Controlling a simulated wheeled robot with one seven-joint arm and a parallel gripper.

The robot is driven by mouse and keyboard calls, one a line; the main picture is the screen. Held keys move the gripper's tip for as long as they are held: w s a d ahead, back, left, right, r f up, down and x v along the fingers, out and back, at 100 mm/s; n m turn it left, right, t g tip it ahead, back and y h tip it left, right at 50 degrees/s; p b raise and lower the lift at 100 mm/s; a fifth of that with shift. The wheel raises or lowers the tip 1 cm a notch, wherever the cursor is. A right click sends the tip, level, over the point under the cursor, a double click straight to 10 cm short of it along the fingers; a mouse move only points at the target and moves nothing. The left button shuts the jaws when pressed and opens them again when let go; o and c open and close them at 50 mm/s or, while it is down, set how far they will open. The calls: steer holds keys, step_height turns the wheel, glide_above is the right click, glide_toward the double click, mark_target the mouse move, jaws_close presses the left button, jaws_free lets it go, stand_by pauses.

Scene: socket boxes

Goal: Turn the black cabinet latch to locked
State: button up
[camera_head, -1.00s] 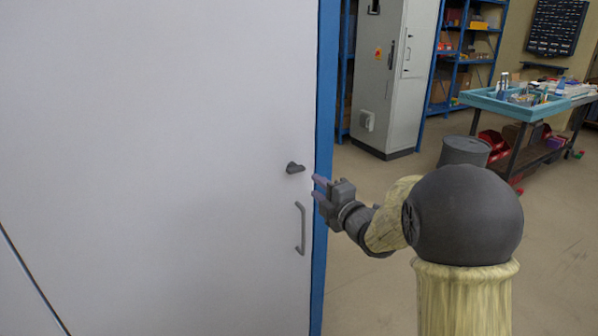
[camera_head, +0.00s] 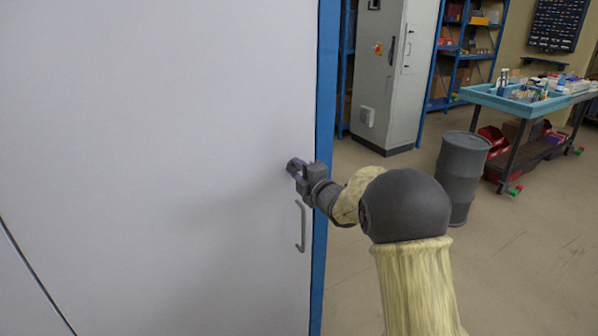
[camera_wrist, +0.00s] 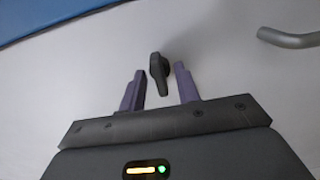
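The black cabinet latch (camera_wrist: 158,72) is a small dark knob with a lever on the white cabinet door (camera_head: 150,120). In the wrist view the lever lies between the two purple fingers of my gripper (camera_wrist: 159,92), with a visible gap on each side. My gripper is open and its fingertips are at the latch. In the head view my gripper (camera_head: 296,168) reaches the door from the right and mostly covers the latch (camera_head: 291,164). I cannot tell from these views whether the fingers touch the latch.
A grey bar handle (camera_head: 301,227) is on the door just below the latch. A blue frame (camera_head: 325,100) runs along the door's right edge. A grey drum (camera_head: 461,172) and a blue-topped workbench (camera_head: 520,105) stand behind at the right. Open floor lies between.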

jaws_close()
steer(key=shift+m, duration=0.3)
steer(key=m, duration=0.2)
steer(key=shift+f+m+b, duration=0.1)
steer(key=shift+m+b, duration=0.2)
steer(key=shift+b, duration=0.1)
steer(key=m, duration=0.4)
steer(key=m+p, duration=0.1)
steer(key=m, duration=0.4)
steer(key=shift+m, duration=0.4)
steer(key=m+p, duration=0.1)
steer(key=m, duration=0.4)
